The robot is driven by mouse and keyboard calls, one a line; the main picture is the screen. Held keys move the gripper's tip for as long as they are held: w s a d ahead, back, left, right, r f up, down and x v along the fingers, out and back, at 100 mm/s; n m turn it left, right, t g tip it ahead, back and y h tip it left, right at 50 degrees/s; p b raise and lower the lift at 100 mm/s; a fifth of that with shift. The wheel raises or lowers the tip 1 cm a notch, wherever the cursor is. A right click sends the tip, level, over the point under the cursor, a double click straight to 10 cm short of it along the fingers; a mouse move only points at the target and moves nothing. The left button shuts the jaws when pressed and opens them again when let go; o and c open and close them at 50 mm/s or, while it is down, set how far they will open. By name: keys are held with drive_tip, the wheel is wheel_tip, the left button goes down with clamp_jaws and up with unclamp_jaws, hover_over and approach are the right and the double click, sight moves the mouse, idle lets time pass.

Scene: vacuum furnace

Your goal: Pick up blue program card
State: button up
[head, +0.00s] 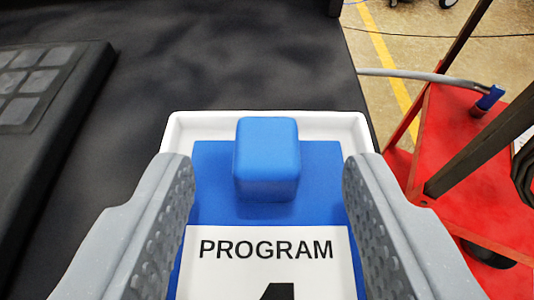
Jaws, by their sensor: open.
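The blue program card (215,195) lies in a white tray (185,130) in the middle of the view. A raised blue block (266,158) stands up from the card like a handle. Below the block, a white label reads "PROGRAM" over the top of a large black figure that the lower edge cuts off. My gripper (268,175) is open, with one grey padded finger on each side of the card. The blue block is between the fingers, towards their tips, with a gap on both sides. I cannot tell how high the fingertips are above the tray.
The tray sits on a dark table (250,65), near its right edge. A black keypad-like panel (40,100) is at the left. A red cart (450,160) with dark bars and a grey hose (420,75) stands at the right, beyond the table's edge.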

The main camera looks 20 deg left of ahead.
drive_tip(key=shift+w+a+f, duration=0.15)
drive_tip(key=shift+w+f, duration=0.15)
drive_tip(key=shift+w, duration=0.3)
clamp_jaws()
drive_tip(key=shift+r, duration=0.1)
